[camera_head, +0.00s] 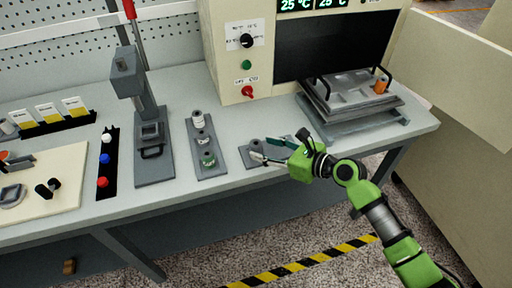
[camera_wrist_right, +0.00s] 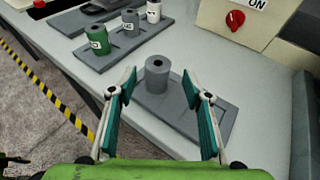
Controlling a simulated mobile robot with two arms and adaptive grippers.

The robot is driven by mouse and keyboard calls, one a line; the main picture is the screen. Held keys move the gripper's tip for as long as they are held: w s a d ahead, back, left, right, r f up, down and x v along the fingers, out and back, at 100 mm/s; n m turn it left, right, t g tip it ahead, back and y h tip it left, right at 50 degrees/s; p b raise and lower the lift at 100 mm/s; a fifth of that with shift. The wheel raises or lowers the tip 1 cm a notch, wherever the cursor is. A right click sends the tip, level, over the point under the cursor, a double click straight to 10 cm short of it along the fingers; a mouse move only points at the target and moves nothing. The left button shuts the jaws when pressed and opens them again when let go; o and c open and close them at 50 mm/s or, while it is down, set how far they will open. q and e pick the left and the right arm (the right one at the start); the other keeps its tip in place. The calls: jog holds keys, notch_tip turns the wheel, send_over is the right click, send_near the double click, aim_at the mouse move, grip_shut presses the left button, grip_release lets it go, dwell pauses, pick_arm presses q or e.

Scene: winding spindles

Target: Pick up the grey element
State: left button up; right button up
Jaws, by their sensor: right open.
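The grey element (camera_wrist_right: 157,75) is a short upright cylinder with a hole in its top. It stands on a dark grey flat plate (camera_wrist_right: 188,104) on the bench. In the head view it shows small (camera_head: 255,146), just left of my gripper's fingers. My right gripper (camera_wrist_right: 163,103) is open. Its two teal-padded fingers point toward the element, one on each side in the wrist picture. I cannot tell whether they reach around it; no contact shows. In the head view my right gripper (camera_head: 267,150) is low over the plate. My left gripper is not in view.
A holder (camera_head: 211,168) with several spindles, one green (camera_head: 208,159), stands left of the plate. A press (camera_head: 150,130) is farther left. A cream machine (camera_head: 236,45) stands behind. A metal tray (camera_head: 345,98) with an orange piece (camera_head: 381,86) is at right.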

aim_at(261, 147)
jog(key=x, duration=0.4)
jog(key=shift+a+r, duration=0.15)
jog(key=shift+s, duration=0.15)
jog(key=c, duration=1.2)
jog(key=shift+r, duration=0.15)
